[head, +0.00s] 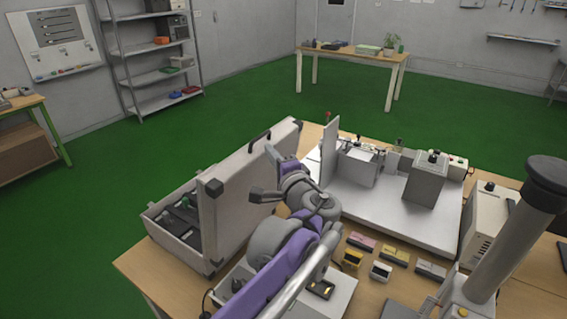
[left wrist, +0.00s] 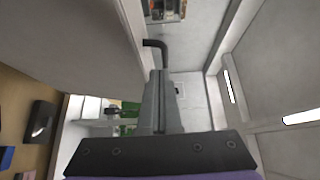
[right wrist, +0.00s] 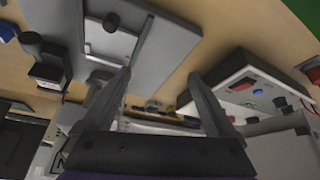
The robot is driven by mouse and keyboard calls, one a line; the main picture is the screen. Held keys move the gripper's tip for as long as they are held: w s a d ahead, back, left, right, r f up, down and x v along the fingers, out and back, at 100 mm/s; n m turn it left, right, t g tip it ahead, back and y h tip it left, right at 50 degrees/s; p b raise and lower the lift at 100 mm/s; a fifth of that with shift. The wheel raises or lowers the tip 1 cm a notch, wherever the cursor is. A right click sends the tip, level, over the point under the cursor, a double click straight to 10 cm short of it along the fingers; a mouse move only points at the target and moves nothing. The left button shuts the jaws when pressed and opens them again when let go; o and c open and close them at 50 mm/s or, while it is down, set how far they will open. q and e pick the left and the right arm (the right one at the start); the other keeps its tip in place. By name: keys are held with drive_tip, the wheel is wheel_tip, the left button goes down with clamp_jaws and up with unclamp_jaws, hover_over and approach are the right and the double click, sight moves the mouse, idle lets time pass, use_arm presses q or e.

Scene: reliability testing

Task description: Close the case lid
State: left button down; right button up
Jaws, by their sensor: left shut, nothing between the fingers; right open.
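The open case (head: 175,235) stands at the left end of the table, with dark contents in its base. Its grey lid (head: 240,195) stands roughly upright on the right side of the base, with a black handle (head: 260,140) on its top edge. My left gripper (head: 270,153) is shut and empty, to the right of the lid near its upper part. In the left wrist view, the shut fingers (left wrist: 160,80) are beside a large grey surface, apparently the lid, and a dark hooked handle shows beyond the tips. My right gripper (right wrist: 160,78) is open and empty.
A grey test fixture (head: 390,195) stands right of the lid, with a grey box (head: 425,180) on it. Several small coloured blocks (head: 360,241) lie in front. A white instrument (head: 485,225) stands at the right. Green floor is open behind the table.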

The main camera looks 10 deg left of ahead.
use_arm(q)
drive_tip(key=shift+w+a, duration=0.15)
drive_tip(key=shift+a, duration=1.25)
